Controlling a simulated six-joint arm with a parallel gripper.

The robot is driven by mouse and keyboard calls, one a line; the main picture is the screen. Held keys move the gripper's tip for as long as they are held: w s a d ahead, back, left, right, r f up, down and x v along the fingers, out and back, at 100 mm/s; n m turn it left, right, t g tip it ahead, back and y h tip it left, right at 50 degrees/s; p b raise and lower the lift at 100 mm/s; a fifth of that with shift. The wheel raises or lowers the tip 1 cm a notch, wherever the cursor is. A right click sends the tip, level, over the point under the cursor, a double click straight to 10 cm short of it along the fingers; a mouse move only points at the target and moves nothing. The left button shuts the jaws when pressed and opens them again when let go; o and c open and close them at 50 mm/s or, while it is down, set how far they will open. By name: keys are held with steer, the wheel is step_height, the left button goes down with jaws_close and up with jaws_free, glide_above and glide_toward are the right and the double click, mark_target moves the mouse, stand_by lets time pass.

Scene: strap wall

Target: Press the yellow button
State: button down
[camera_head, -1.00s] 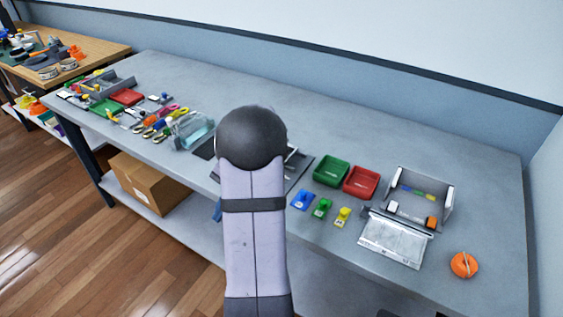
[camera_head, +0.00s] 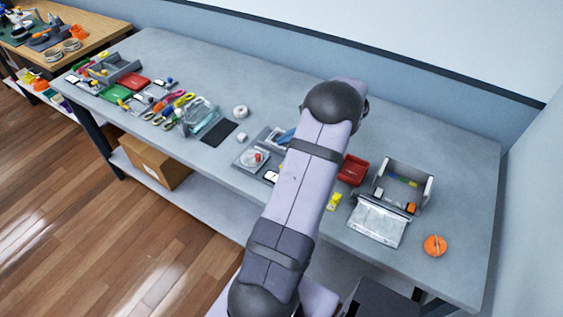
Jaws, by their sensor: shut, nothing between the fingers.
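A small yellow piece (camera_head: 334,201) lies on the bench in front of the red tray, just right of my arm. It is too small to tell whether it is a button. A row of small coloured marks, one of them yellowish, shows inside the open grey box (camera_head: 430,190) to the right; their kind is also unclear. My gripper is not visible. My arm's elbow and links cross the middle of the view and hide part of the bench.
A red tray (camera_head: 353,170) stands right of my arm. A clear-topped panel (camera_head: 378,222) lies before the grey box, and an orange round object (camera_head: 434,245) sits near the right end. The back strip is clear.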

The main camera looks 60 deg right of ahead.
steer(key=shift+f, duration=0.1)
stand_by(0.3)
steer(key=shift+f+b, duration=3.05)
steer(key=shift+f, duration=1.3)
steer(key=shift+f, duration=0.1)
steer(key=shift+f+b, duration=0.3)
steer(key=shift+b, duration=0.05)
steer(key=shift+f+b, duration=0.3)
steer(key=shift+f, duration=0.1)
steer(key=shift+r+p, duration=0.55)
steer(key=shift+r, duration=0.3)
steer(key=shift+r+p, duration=1.7)
steer(key=shift+r, duration=0.8)
